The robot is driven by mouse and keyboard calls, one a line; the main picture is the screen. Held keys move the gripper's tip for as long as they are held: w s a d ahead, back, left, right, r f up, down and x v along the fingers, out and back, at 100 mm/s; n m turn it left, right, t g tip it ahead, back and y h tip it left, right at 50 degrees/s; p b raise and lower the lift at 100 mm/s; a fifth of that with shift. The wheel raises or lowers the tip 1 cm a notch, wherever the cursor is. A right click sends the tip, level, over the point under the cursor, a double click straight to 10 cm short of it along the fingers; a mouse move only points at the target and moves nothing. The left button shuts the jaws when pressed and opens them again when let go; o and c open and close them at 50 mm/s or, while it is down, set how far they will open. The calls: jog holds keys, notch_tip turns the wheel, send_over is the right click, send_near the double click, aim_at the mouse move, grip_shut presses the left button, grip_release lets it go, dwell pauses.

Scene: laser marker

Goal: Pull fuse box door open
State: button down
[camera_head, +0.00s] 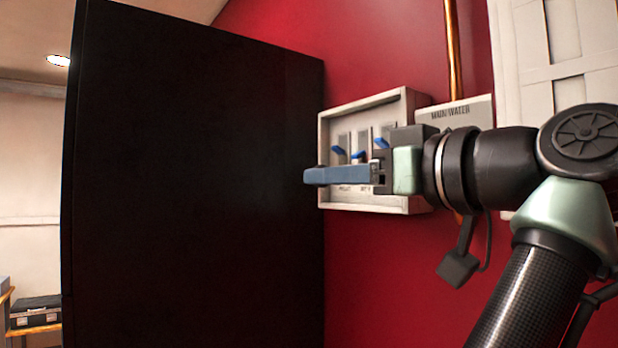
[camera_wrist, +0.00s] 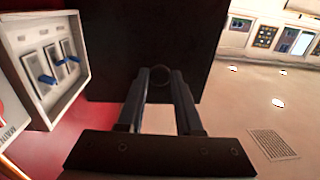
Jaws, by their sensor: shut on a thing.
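The fuse box (camera_head: 410,204) is a pale, shallow box on the red wall. Its front is open and several switches with blue levers show inside; it also shows at the left of the wrist view (camera_wrist: 40,115). I cannot tell its door apart from the dark surfaces beside it. My gripper (camera_head: 308,177) points left across the box's lower front, its fingertips by the box's left edge. In the wrist view the fingers (camera_wrist: 160,75) are close together around a small dark ring-like thing, seemingly a handle. What it is fixed to is unclear against the black.
A tall black panel (camera_head: 190,170) stands out from the wall just left of the box and fills the left side. A MAIN WATER sign (camera_head: 465,112), a copper pipe (camera_head: 453,50) and a white panelled unit (camera_head: 540,72) are close on the right.

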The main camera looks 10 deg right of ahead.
jog(key=shift+s+d+n+y, duration=0.3)
jog(key=shift+s+d+y, duration=0.1)
jog(key=shift+s, duration=0.05)
jog(key=c, duration=0.6)
grip_release()
jog(key=b+v, duration=0.4)
jog(key=v, duration=0.3)
jog(key=shift+s, duration=0.2)
jog(key=shift+d, duration=0.2)
